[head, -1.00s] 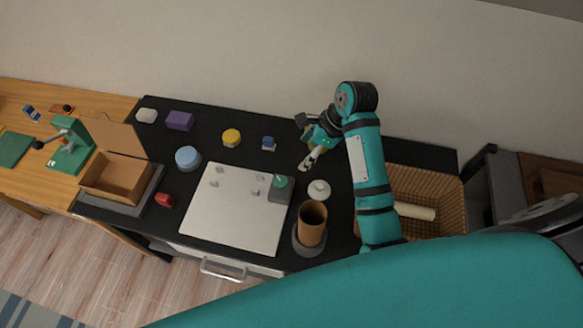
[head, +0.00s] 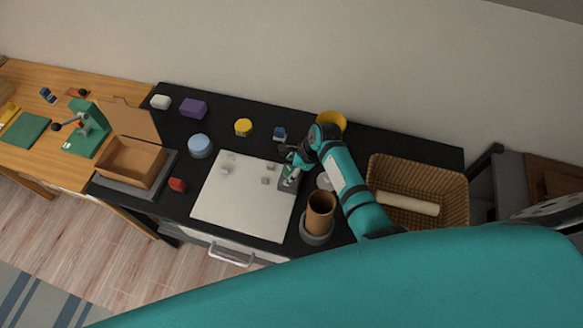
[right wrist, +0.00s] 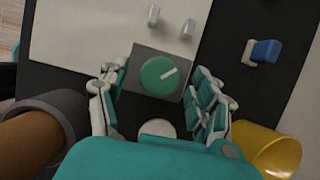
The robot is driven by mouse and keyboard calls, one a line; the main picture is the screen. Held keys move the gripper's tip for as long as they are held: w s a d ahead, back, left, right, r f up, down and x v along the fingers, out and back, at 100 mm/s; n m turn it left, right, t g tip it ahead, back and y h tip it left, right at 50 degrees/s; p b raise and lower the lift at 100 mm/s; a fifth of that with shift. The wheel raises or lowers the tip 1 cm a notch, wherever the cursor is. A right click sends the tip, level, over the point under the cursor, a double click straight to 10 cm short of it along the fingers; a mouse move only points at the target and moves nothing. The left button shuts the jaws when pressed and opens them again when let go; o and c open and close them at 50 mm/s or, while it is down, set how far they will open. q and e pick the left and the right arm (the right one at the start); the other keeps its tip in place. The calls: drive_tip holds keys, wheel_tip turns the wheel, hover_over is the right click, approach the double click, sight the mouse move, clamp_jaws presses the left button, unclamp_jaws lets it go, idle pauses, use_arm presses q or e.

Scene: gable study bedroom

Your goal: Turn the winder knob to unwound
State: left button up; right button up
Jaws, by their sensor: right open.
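The winder knob (right wrist: 160,77) is a round green dial with a white pointer line, set on a grey block (right wrist: 153,60) at the edge of a white board (head: 240,210). In the right wrist view the pointer slants toward the upper right. My right gripper (right wrist: 157,82) is open, with its fingers on either side of the knob and visible gaps between them and it. In the head view the right gripper (head: 290,172) is over the block (head: 286,186) and largely hides the knob. My left gripper is not in view.
A brown cylinder in a grey holder (head: 316,238) stands close in front. A white round piece (right wrist: 158,128) and a yellow cup (right wrist: 272,148) are near the gripper. A blue-and-white piece (head: 279,133) lies behind, and a wicker basket (head: 435,180) stands right.

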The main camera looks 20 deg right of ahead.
drive_tip(key=shift+w+f, duration=0.1)
drive_tip(key=shift+f, duration=0.15)
drive_tip(key=shift+c, duration=1)
drive_tip(key=c, duration=1)
drive_tip(key=shift+o, duration=0.2)
